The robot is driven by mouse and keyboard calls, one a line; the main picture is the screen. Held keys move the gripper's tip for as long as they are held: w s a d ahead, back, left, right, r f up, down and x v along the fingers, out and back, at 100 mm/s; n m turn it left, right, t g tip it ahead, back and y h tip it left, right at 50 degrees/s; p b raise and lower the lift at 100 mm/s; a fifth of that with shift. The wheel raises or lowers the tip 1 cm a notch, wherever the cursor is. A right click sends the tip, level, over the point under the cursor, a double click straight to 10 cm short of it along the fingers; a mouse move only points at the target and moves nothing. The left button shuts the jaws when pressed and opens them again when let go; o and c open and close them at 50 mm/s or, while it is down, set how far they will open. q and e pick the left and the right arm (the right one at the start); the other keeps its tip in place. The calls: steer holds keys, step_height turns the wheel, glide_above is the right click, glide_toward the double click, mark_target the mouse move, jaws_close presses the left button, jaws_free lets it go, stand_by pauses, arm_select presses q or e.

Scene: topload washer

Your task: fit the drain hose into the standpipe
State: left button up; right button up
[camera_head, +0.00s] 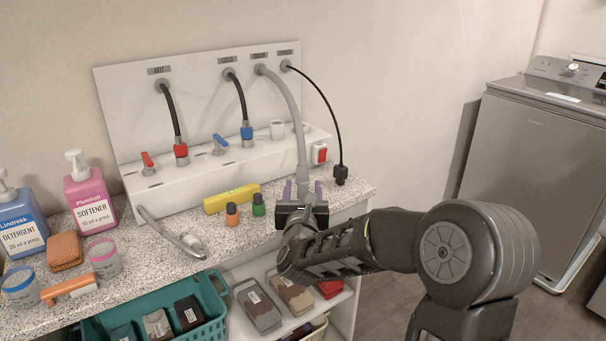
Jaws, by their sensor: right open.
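The grey drain hose (289,100) leaves the panel at the drain label and hangs down in front of the white ledge. Its lower end is at my right gripper (303,190). The gripper's two fingers stand apart, one on each side of the hose end, and are open. I cannot tell whether either finger touches it. A short white pipe (277,130) stands on the ledge just left of the hose and looks like the standpipe. Its opening is free of the hose. My left gripper is not in view.
Hot and cold black hoses end at red and blue collars (247,133) on the ledge. A black plug (341,175) hangs right of the hose.

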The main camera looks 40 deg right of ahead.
mark_target(303, 177)
steer(key=shift+s+a+r, duration=0.15)
steer(key=shift+a, duration=0.05)
steer(key=shift+x, duration=1.4)
steer(key=shift+p+x, duration=0.9)
steer(key=shift+x, duration=1.65)
jaws_close()
